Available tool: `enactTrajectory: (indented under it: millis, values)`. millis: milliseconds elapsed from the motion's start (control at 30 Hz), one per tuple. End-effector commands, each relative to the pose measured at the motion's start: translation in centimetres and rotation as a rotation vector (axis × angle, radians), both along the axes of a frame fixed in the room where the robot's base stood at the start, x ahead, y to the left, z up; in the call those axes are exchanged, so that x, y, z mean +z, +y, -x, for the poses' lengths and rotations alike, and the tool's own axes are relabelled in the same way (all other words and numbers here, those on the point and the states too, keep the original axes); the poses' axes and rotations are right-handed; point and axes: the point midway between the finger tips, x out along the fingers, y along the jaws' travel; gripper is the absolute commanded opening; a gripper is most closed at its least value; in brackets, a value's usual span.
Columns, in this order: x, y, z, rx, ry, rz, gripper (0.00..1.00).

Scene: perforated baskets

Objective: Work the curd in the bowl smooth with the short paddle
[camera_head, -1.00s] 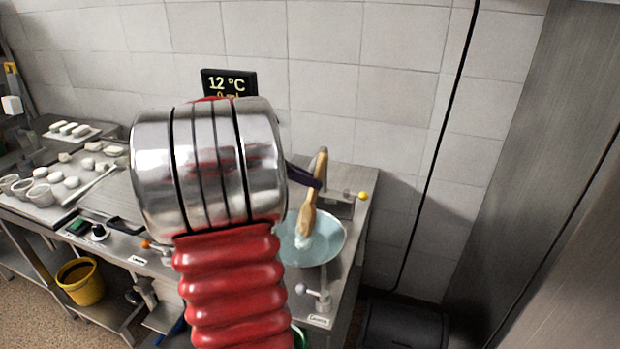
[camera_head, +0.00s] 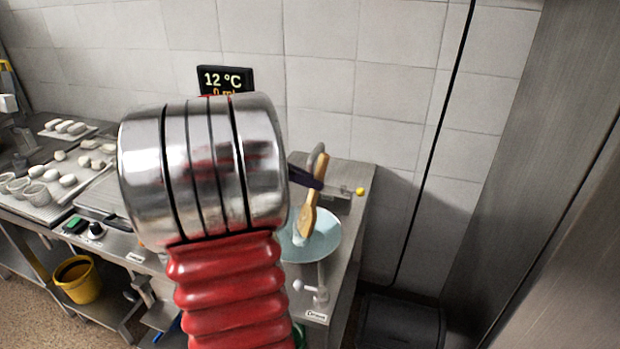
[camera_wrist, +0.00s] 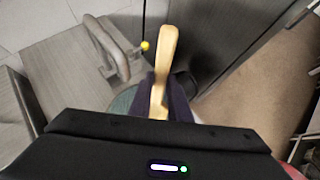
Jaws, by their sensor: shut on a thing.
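The short wooden paddle (camera_head: 310,205) stands tilted in the head view, its lower end over or in the pale blue bowl (camera_head: 322,246). My gripper (camera_head: 305,178) is shut on the paddle's handle; a dark finger shows beside it, and my arm covers the rest. In the wrist view the paddle (camera_wrist: 165,55) rises between the dark purple fingers (camera_wrist: 165,98). A small patch of white curd (camera_head: 299,240) shows at the paddle's lower end. My arm hides the bowl's left part, and in the wrist view the black gripper body covers most of the bowl.
A steel counter corner with a curved metal handle (camera_wrist: 118,55) and a yellow knob (camera_head: 360,191) stands behind the bowl. A white-handled valve (camera_head: 315,290) is in front. Trays of white pieces (camera_head: 70,180) and a yellow bucket (camera_head: 78,279) are at left.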

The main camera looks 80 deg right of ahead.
Motion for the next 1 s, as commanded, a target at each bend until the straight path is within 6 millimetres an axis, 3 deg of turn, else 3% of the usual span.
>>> enactTrajectory:
  millis: [1000]
  values:
    - [0.2, -1.6, -1.4, 0.001, 0.000, -0.001, 0.00]
